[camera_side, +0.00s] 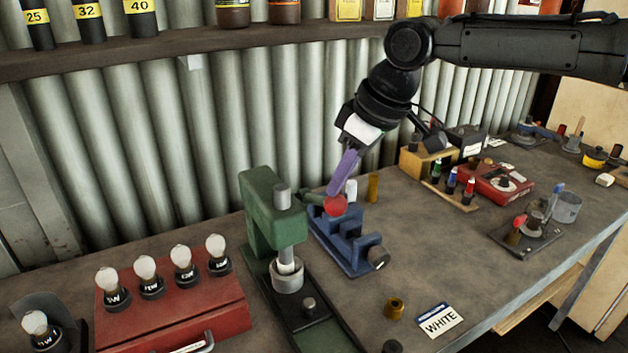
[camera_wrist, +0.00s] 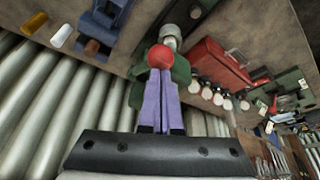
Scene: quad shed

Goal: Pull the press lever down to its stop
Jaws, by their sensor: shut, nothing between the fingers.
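The green press (camera_side: 262,212) stands on a dark base on the bench, with a grey ram over a round cup (camera_side: 287,277). Its short lever (camera_side: 314,198) sticks out to the right, roughly level, and ends in a red ball knob (camera_side: 336,205). My gripper (camera_side: 333,191) has purple fingers, shut and empty, slanting down with the tips right at the top of the knob. In the wrist view, the closed fingertips (camera_wrist: 160,72) point at the red knob (camera_wrist: 160,56), with the green press behind. I cannot tell whether they touch it.
A blue vise-like tool (camera_side: 350,240) stands close right of the press. A red case (camera_side: 175,306) with several bulbs is at the left. A brass piece (camera_side: 395,308) and a WHITE card (camera_side: 438,319) lie in front. The corrugated wall (camera_side: 150,150) is close behind.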

